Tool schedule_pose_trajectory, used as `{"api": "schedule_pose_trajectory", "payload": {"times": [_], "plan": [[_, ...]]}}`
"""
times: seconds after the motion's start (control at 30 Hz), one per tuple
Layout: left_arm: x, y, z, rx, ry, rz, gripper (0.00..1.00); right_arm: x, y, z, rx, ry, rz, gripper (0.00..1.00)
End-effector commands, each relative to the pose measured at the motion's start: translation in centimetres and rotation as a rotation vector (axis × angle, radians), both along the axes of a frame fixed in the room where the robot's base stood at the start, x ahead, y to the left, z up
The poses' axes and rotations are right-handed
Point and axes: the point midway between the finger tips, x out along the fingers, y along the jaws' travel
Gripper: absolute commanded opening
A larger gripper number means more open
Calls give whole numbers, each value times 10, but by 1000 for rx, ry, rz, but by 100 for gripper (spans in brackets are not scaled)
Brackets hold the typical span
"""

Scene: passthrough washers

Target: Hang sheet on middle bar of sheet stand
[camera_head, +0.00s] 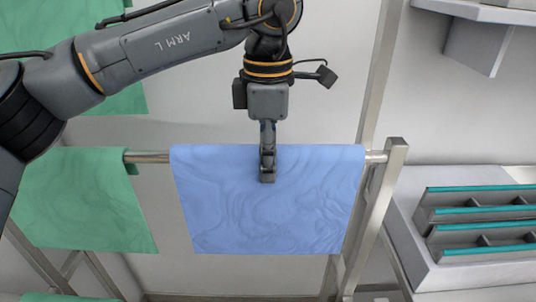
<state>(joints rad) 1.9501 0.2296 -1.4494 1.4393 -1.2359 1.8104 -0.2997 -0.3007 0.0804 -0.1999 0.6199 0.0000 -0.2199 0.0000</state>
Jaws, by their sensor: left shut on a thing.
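A blue sheet (262,220) drapes over a metal bar (150,158) of the sheet stand (370,215), near its right end. Its front part hangs down below the bar, with a fairly straight lower edge. My left gripper (267,178) points down at the sheet's upper middle, just below the bar line, and is shut on the sheet. The part of the sheet behind the bar is hidden. My right gripper is not in view.
A green sheet (80,200) hangs on the same bar to the left, apart from the blue one. More green cloth (40,25) hangs above at upper left. A grey unit with teal-edged racks (480,210) stands at right. A wall is behind.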

Motion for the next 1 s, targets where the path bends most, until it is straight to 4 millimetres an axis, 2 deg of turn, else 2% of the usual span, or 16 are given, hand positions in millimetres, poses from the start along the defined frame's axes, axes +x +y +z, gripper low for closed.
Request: {"api": "schedule_pose_trajectory", "payload": {"times": [0.17,0.2,0.3,0.67,0.77,1.0], "plan": [[0,0,0,0,0,0,0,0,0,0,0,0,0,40],[0,0,0,0,0,0,41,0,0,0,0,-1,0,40],[0,0,0,0,0,0,61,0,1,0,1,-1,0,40],[0,0,3,-1,-1,1,61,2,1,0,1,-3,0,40],[1,0,14,-1,-3,2,61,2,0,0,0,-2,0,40],[-1,-1,63,-3,-3,2,61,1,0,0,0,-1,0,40]]}}
